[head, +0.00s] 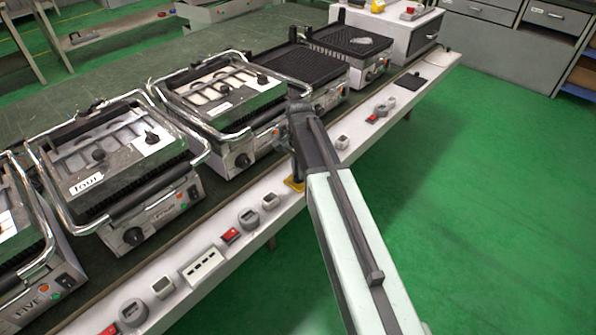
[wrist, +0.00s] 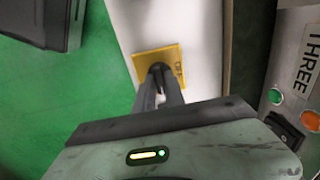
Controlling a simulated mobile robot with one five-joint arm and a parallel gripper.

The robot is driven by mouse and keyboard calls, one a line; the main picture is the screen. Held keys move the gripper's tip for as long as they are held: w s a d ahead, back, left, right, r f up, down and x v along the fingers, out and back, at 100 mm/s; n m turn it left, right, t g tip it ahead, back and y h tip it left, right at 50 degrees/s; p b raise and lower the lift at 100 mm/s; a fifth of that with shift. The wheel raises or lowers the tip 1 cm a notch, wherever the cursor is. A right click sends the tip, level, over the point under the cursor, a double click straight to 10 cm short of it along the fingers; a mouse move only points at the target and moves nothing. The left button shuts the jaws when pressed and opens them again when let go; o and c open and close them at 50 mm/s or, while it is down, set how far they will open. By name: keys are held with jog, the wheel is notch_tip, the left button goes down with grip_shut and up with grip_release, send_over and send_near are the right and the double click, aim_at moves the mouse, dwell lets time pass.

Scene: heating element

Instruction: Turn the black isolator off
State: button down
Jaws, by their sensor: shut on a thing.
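The black isolator (wrist: 157,68) is a dark knob on a yellow plate (wrist: 173,53) mounted on the white ledge. In the wrist view, my gripper (wrist: 160,86) reaches it with both fingers closed around the knob. The fingers hide most of the knob, so its turned position cannot be told. In the head view, a corner of the yellow plate (head: 293,185) shows beside my gripper (head: 296,170), which hides the knob there.
Several contact grills (head: 120,165) stand on the bench behind the ledge. Other fittings line the ledge, including a red switch (head: 230,236), a grey socket (head: 249,219) and a white socket strip (head: 202,265). Grill THREE (wrist: 300,85) is close on the right in the wrist view. Green floor (head: 470,200) is clear.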

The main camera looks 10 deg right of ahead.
jog(key=shift+n, duration=0.3)
jog(key=n, duration=0.3)
jog(key=shift+n, duration=0.4)
jog(key=n, duration=0.4)
jog(key=shift+n, duration=0.3)
jog(key=n, duration=0.8)
jog(key=shift+n, duration=0.6)
jog(key=c, duration=1.4)
grip_release()
